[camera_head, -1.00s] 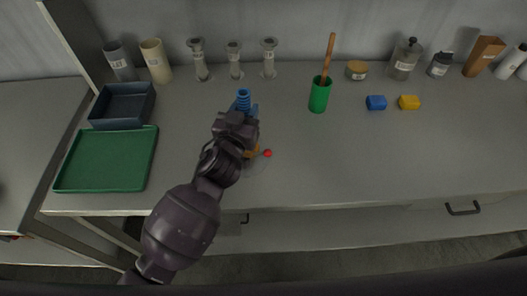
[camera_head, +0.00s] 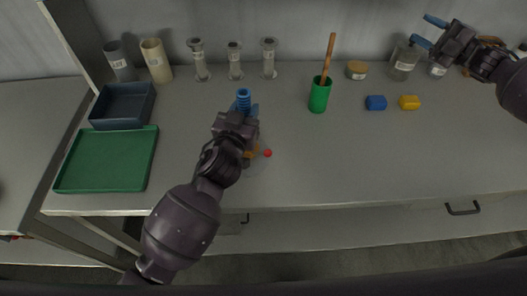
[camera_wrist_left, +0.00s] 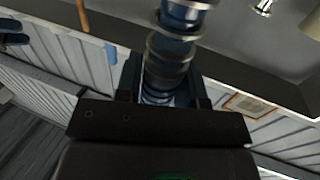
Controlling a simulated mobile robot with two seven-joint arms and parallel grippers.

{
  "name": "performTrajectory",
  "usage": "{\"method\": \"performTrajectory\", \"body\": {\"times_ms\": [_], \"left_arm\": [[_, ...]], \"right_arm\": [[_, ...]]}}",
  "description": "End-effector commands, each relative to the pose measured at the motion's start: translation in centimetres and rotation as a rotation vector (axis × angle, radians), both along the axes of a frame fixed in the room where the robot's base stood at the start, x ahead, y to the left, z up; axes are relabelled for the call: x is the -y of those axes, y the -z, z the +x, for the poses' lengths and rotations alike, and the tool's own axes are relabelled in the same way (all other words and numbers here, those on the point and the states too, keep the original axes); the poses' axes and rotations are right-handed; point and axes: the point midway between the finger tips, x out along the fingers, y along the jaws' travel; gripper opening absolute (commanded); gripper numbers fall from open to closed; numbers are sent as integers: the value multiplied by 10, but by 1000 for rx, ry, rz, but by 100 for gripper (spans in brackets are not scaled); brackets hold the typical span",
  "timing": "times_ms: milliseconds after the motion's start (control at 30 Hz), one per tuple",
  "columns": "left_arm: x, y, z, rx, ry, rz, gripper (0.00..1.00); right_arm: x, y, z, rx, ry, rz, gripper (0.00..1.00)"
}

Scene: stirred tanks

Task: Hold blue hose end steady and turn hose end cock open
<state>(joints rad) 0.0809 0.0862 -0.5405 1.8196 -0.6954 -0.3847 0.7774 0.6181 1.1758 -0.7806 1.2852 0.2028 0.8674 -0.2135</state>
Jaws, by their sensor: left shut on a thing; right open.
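The blue ribbed hose end (camera_head: 243,97) stands up from my left gripper (camera_head: 246,110) in the head view. That gripper is shut on it, and the hose end also shows between the fingers in the left wrist view (camera_wrist_left: 166,68). Just below, an orange part (camera_head: 251,154) and a small red knob (camera_head: 268,153) show beside my left wrist. They may belong to the cock; my arm hides much of it, and I cannot tell its setting. My right gripper (camera_head: 428,31) is open and empty at the upper right, far from the hose end.
A green tray (camera_head: 70,184) and a dark blue bin (camera_head: 97,117) are at left. A green cup (camera_head: 319,97) with a wooden handle stands right of the hose end. Blue (camera_head: 376,103) and yellow (camera_head: 409,102) blocks lie farther right. The front right counter is clear.

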Motion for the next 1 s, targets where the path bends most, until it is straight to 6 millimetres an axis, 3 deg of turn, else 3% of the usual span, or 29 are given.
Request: {"method": "performTrajectory", "body": {"times_ms": [33,200,400,500,600,733,1000], "left_arm": [[0,0,0,-1,0,0,9],[0,0,0,-1,0,0,9],[0,0,0,-1,-1,0,9],[0,0,0,-1,-1,0,9],[0,0,0,-1,-1,0,9],[0,0,0,-1,-1,0,9],[0,0,0,-1,-1,0,9]], "right_arm": [[-27,28,-5,-3,-45,-25,40],[-108,108,-35,25,-197,-114,40],[-196,185,-90,87,-394,-187,40],[-229,211,-118,121,-478,-208,40],[-251,229,-141,151,-543,-219,40],[-268,242,-160,177,-592,-225,40],[-293,246,-167,188,-611,-226,40]]}}
